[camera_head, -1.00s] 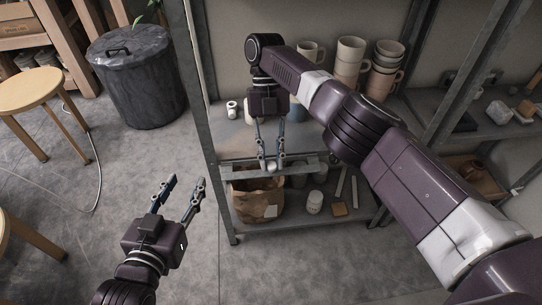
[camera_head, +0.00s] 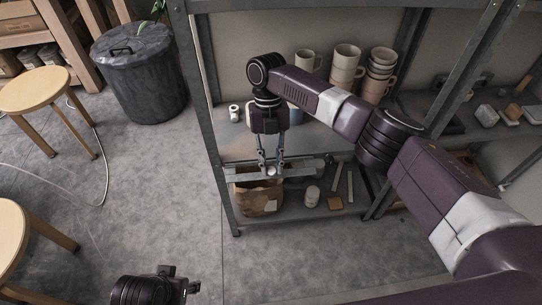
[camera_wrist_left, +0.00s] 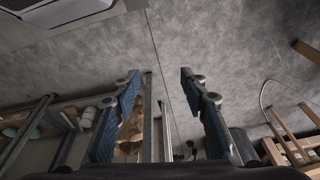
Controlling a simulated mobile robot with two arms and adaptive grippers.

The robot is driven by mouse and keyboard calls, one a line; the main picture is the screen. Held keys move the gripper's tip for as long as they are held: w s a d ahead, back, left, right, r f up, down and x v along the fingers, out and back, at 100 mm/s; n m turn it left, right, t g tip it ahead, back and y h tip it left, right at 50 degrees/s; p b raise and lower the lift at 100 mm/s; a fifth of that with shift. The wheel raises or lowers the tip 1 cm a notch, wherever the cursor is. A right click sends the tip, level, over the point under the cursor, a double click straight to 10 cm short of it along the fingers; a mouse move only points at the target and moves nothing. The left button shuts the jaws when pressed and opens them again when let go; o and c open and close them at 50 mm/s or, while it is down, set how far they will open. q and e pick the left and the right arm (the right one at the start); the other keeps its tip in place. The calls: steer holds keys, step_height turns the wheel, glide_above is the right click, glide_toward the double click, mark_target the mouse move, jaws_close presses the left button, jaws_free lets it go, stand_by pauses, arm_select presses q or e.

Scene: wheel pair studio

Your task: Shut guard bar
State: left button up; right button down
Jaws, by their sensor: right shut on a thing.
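The guard bar (camera_head: 300,169) is a grey metal bar running across the front of the left shelf bay, below the middle shelf board. A small pale knob shows on it between the fingertips of my right gripper (camera_head: 270,171). That gripper points down and is shut on the bar at this knob. Whether the bar's ends touch the posts cannot be told. My left gripper (camera_head: 172,283) is only partly in the head view, low at the bottom edge. In the left wrist view its two fingers (camera_wrist_left: 157,82) are wide apart with nothing between them.
Mugs and stacked cups (camera_head: 345,68) stand on the shelf behind my right arm. A brown paper bag (camera_head: 258,197) and small items sit on the bottom shelf. A dark bin (camera_head: 142,75) and wooden stools (camera_head: 36,92) stand at left.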

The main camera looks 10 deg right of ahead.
mark_target(273, 171)
steer(key=t+p, duration=0.2)
steer(key=shift+s+d+f+p, duration=0.3)
steer(key=shift+p, duration=0.1)
steer(key=shift+s+f, duration=0.1)
steer(key=shift+f, duration=0.05)
steer(key=shift+f+t, duration=0.15)
steer(key=shift+t, duration=0.35)
arm_select(q)
step_height(273, 171, down, 10)
steer(key=s, duration=0.1)
steer(key=shift+r+g, duration=0.25)
steer(key=shift+g, duration=0.15)
arm_select(e)
steer(key=shift+s+a+f+t, duration=0.1)
steer(key=shift+s+a+t, duration=0.1)
steer(key=shift+t, duration=0.1)
steer(key=c, duration=1.7)
jaws_free()
steer(key=shift+c, duration=0.2)
arm_select(q)
steer(key=shift+s, duration=0.1)
arm_select(e)
step_height(273, 171, up, 12)
